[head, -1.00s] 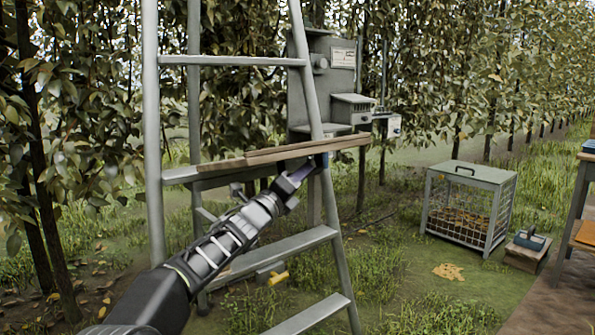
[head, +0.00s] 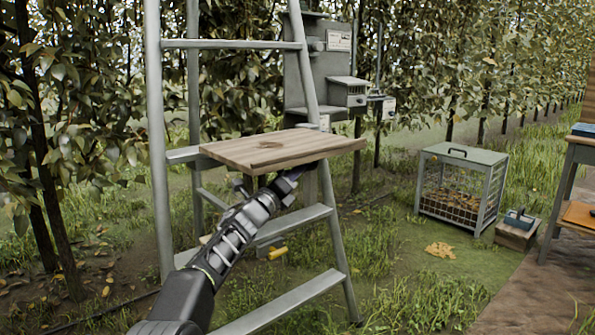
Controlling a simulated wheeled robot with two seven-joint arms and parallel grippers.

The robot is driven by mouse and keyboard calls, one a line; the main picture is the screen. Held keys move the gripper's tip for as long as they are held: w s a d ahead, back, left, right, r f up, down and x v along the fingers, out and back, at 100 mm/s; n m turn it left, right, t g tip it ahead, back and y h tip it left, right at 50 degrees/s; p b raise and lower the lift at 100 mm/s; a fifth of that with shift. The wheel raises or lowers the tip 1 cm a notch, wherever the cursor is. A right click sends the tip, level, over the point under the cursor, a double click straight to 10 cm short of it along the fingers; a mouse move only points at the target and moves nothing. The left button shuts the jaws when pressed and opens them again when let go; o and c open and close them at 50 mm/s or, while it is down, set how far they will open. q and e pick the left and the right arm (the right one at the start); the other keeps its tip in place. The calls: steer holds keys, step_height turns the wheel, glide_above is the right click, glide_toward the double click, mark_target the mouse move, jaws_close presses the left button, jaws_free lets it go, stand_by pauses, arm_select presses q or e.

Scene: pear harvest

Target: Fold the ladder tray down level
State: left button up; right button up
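The ladder tray (head: 280,148) is a wooden board at the grey stepladder (head: 157,150), between its side rails. Its top face shows, and it looks close to level, with a slight tilt I cannot measure. My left gripper (head: 292,178) is beneath the tray near its right front part. The tray hides the fingertips, so I cannot tell whether they are open, shut or touching the board. My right gripper is not in view.
A grey metal cabinet (head: 330,60) stands behind the ladder. A wire-sided crate (head: 462,155) and a small wooden box (head: 515,235) sit on the grass to the right. A table (head: 575,153) stands at the right edge.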

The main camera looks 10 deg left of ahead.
arm_select(q)
steer(key=o, duration=0.3)
steer(key=shift+b+v, duration=0.6)
steer(key=shift+v, duration=0.25)
steer(key=b+v, duration=0.1)
steer(key=v, duration=0.5)
steer(key=shift+s, duration=0.1)
